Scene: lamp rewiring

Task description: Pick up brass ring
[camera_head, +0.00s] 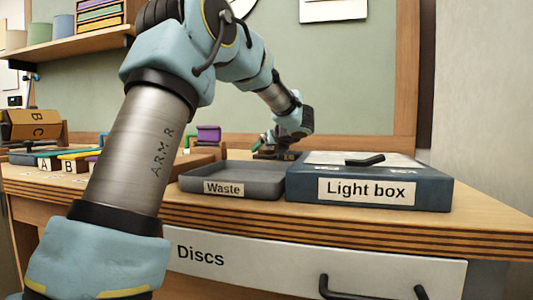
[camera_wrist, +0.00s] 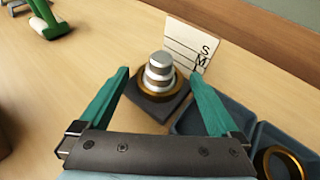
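A brass ring (camera_wrist: 154,96) sits around the foot of a stepped silver post (camera_wrist: 160,68) on a dark square base (camera_wrist: 165,110) in the wrist view. My gripper (camera_wrist: 158,76) is open, with its two teal fingers on either side of the post and ring; I cannot tell whether they touch. Another brass ring (camera_wrist: 282,165) lies in a blue-grey compartment tray (camera_wrist: 262,132) at the lower right. In the head view my gripper (camera_head: 275,148) is small and partly hidden at the back of the bench, and the rings cannot be made out.
A card marked with S and M (camera_wrist: 188,45) stands behind the post. A green-handled thing (camera_wrist: 48,22) lies at the upper left. In the head view, the Waste tray (camera_head: 235,178) and the Light box (camera_head: 370,185) stand at the bench front. Bare wood lies left of the post.

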